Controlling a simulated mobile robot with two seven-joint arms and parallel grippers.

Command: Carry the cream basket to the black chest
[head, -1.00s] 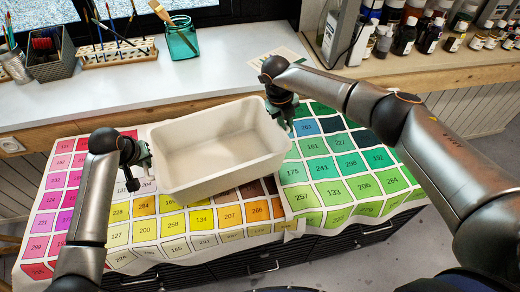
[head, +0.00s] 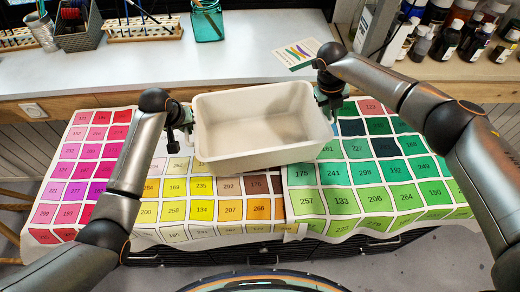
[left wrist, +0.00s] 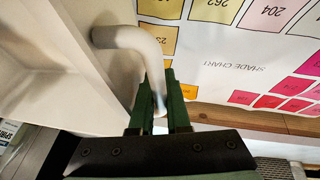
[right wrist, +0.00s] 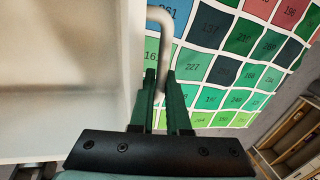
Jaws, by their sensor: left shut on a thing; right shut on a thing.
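The empty cream basket (head: 262,142) is upright and slightly turned, at the middle of the head view. It covers part of the colour-chart cloths and the desk's front edge. My left gripper (head: 186,136) is shut on its left handle (left wrist: 135,45). My right gripper (head: 330,103) is shut on its right handle (right wrist: 162,20). The black chest (head: 215,255) shows only as dark drawer fronts with handles below the cloths, which hide its top. I cannot tell whether the basket's base touches the cloths.
The colour-chart cloths (head: 385,200) have clear room in front of the basket. Behind is a white desk (head: 150,80) with a brush rack (head: 140,28), a teal jar (head: 207,20) and a printed card (head: 298,53). Several dark bottles (head: 445,42) stand at the back right.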

